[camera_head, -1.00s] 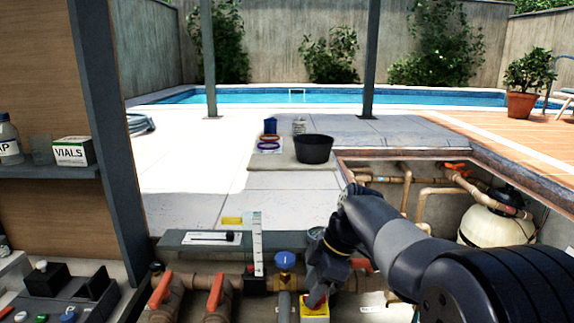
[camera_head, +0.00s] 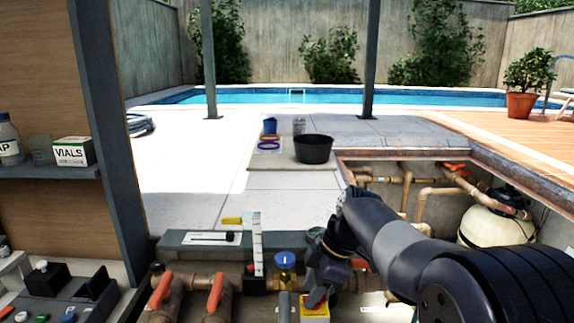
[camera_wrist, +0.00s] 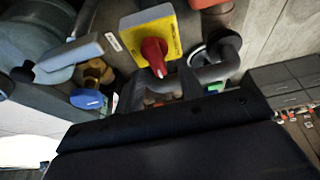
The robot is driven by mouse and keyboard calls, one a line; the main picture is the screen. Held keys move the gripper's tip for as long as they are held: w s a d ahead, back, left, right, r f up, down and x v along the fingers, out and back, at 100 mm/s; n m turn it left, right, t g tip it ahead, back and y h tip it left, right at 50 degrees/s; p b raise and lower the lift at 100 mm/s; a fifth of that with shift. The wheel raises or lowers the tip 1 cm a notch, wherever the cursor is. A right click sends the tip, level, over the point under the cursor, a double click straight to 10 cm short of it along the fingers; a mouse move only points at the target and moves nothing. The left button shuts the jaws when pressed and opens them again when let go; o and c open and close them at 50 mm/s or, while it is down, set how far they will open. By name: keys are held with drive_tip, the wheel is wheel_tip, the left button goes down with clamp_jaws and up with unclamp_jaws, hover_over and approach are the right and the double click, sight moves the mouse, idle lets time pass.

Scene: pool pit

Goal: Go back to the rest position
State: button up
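My gripper (camera_head: 320,290) hangs at the end of my arm, low in the middle of the head view, over the pipework at the front. Just below it is a yellow switch box with a red knob (camera_head: 316,309), partly hidden by the gripper. The wrist view shows the yellow plate and red knob (camera_wrist: 152,52) at the top middle. A wide dark part of mine fills the bottom of the wrist view.
A blue-knobbed valve (camera_head: 286,260) stands just left of my gripper. Orange-handled valves (camera_head: 216,291) are further left. A black bowl (camera_head: 313,149) sits on the paving behind. The open pit with pipes and a pale tank (camera_head: 494,226) is at right. A shelf (camera_head: 45,172) stands at left.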

drive_tip(key=m, duration=0.2)
drive_tip(key=m+t, duration=0.1)
drive_tip(key=m, duration=0.1)
drive_tip(key=shift+w+a+f, duration=0.1)
drive_tip(key=shift+f, duration=0.1)
drive_tip(key=m+t+h+p, duration=0.1)
drive_tip(key=m+t, duration=0.1)
drive_tip(key=m, duration=0.2)
drive_tip(key=shift+w+m+p, duration=0.15)
drive_tip(key=shift+m+p, duration=0.15)
drive_tip(key=shift+p, duration=0.05)
